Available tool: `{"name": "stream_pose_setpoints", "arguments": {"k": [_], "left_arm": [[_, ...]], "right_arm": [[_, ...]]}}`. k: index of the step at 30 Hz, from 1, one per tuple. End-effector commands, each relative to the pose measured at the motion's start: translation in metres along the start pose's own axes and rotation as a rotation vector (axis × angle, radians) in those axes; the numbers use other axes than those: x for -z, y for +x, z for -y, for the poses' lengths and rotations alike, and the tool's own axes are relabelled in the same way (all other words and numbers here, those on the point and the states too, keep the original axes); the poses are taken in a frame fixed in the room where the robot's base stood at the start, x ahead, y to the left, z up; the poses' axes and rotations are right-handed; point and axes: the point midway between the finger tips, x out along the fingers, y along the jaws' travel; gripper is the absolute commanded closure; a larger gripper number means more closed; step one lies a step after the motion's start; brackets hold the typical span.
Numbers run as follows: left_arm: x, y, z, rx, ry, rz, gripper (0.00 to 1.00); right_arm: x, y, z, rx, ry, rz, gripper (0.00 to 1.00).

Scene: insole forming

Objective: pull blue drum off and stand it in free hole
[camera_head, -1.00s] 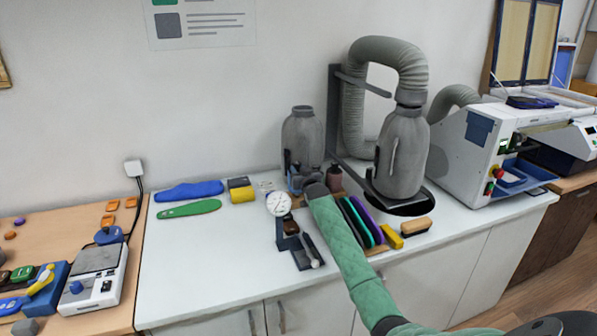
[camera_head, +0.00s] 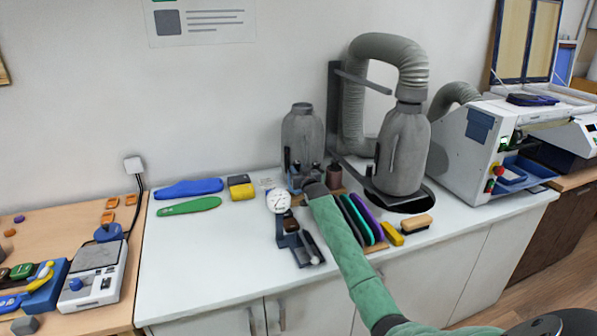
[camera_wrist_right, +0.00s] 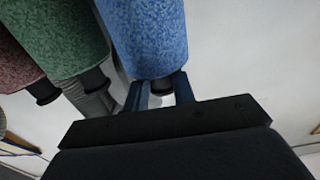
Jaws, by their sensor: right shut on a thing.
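The blue drum (camera_wrist_right: 150,38) fills the upper middle of the right wrist view, speckled blue with a dark stub at its lower end. My right gripper (camera_wrist_right: 162,90) is shut on the drum at that end, one finger on each side of the stub. In the head view my right gripper (camera_head: 304,180) is small, beyond the green sleeve of my arm, and the blue drum cannot be made out there. A green drum (camera_wrist_right: 62,45) and a reddish-brown drum (camera_wrist_right: 15,60) with dark ends are left of it in the wrist view. The free hole cannot be made out.
Two grey bottle-shaped units (camera_head: 303,140) (camera_head: 403,150) stand behind, one with a thick hose (camera_head: 390,50). A dial gauge (camera_head: 278,202), coloured insoles in a rack (camera_head: 362,220) and a brush (camera_head: 415,224) surround my arm. The left front of the white bench (camera_head: 200,260) is clear.

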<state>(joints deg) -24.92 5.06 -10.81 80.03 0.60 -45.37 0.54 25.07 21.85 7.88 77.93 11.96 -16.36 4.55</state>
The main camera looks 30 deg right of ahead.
Motion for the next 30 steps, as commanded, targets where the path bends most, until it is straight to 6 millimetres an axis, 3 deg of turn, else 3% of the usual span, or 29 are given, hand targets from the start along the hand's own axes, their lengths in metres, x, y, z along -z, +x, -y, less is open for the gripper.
{"name": "stream_pose_setpoints", "arguments": {"k": [30], "left_arm": [[-0.006, 0.006, -0.001, -0.001, 0.000, 0.005, 0.60]], "right_arm": [[-0.011, 0.000, 0.000, 0.000, 0.000, -0.001, 1.00]]}}
